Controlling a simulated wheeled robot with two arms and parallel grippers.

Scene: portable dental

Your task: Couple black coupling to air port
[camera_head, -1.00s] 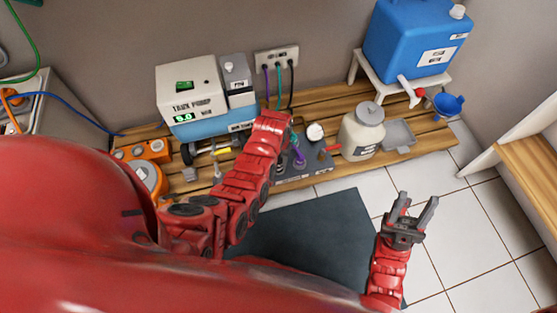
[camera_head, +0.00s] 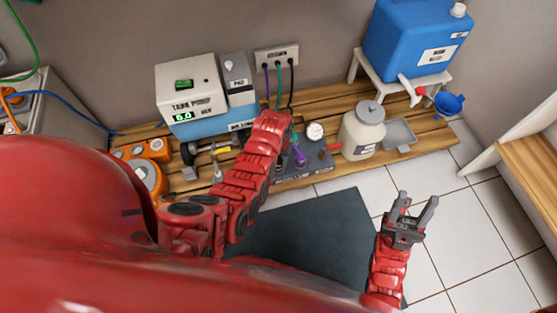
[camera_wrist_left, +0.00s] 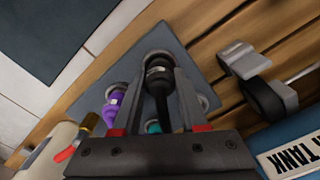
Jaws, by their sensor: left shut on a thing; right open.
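My left gripper (camera_wrist_left: 158,74) is shut on the black coupling (camera_wrist_left: 158,82), which lies between its two fingers. The coupling's far end is at a round silver port (camera_wrist_left: 157,55) on the grey port panel (camera_wrist_left: 172,38); I cannot tell if it is fully seated. A purple coupling (camera_wrist_left: 115,94) sits at a neighbouring port, and a teal coupling (camera_wrist_left: 153,127) shows partly behind the fingers. In the head view my left forearm hides the black coupling and the left fingertips. The panel shows partly there (camera_head: 312,167). My right gripper (camera_head: 415,213) is open and empty above the floor.
The tank pump unit (camera_head: 190,95) stands behind my left arm. A wall outlet (camera_head: 277,57) has several cords. The tiled floor near my right gripper is clear.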

